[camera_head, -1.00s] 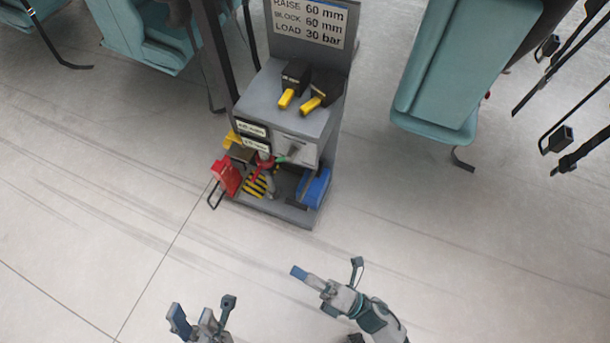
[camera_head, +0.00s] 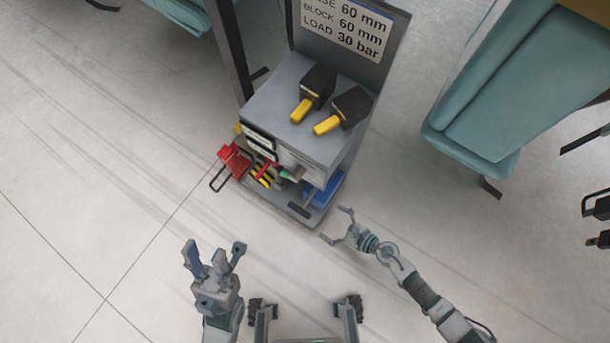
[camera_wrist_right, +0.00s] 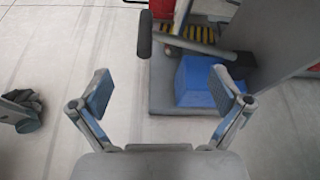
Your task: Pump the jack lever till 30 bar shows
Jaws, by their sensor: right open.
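The jack lever (camera_head: 299,210) shows as a dark grip at the front of the grey cart's lower shelf. In the right wrist view the lever's dark grip (camera_wrist_right: 145,33) stands upright on a grey rod that runs right above a blue block. My right gripper (camera_head: 337,226) is open and empty, just right of the cart's front corner. In the right wrist view its spread fingers (camera_wrist_right: 164,88) are apart from the lever, which lies beyond them. My left gripper (camera_head: 215,250) is open and empty on the near left. No pressure reading is legible.
The grey cart (camera_head: 290,95) carries two black-and-yellow tools (camera_head: 325,122) on top and a sign reading "LOAD 30 bar" (camera_head: 340,40). A red part (camera_head: 233,160) and a blue block (camera_head: 325,188) are low on it. A teal seat (camera_head: 500,90) stands right. Floor in front is clear.

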